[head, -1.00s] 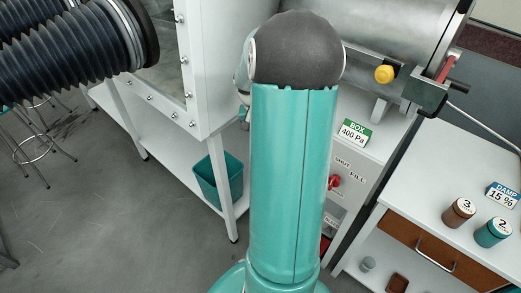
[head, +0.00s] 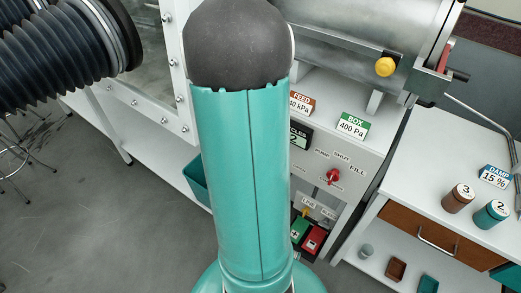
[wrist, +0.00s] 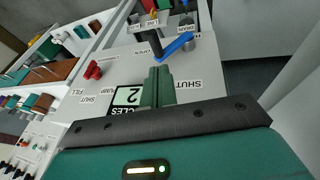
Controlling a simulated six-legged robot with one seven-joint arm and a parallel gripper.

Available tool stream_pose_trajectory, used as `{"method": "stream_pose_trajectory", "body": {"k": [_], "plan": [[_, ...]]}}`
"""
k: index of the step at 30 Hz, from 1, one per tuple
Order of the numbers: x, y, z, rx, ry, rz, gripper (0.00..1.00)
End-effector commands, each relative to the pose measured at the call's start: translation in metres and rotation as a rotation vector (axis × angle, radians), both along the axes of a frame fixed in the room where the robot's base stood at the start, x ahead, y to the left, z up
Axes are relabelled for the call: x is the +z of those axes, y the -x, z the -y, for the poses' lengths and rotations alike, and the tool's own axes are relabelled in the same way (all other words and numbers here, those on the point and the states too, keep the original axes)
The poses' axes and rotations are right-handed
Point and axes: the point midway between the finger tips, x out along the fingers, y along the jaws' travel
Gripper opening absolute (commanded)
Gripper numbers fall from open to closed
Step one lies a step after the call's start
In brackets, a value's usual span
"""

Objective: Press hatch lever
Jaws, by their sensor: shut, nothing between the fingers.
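My gripper (wrist: 157,78) is shut and empty in the wrist view, its green fingers together in front of the control panel (wrist: 122,70). A blue lever (wrist: 180,44) and a black handle (wrist: 155,42) lie just beyond the fingertips, apart from them as far as I can tell. In the head view, a metal cylinder (head: 350,25) has a red lever (head: 444,56) with a black grip at its right end. No label names the hatch lever, so I cannot tell which one it is. My arm hides the gripper in the head view.
The panel carries a red knob (head: 333,176) and a counter showing 2 (head: 298,137). Numbered jars (head: 458,198) stand on the right bench (head: 440,150). Black bellows (head: 60,55) fill the upper left.

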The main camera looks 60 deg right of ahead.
Motion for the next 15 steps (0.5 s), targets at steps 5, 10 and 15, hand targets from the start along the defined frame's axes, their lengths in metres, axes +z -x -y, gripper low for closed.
{"method": "stream_pose_trajectory", "body": {"k": [5,10,15], "plan": [[0.000,0.002,0.000,0.001,0.000,0.000,0.00],[-0.006,0.004,0.001,0.002,-0.002,-0.001,0.00],[-0.028,0.009,0.006,0.002,-0.005,-0.002,0.00]]}}
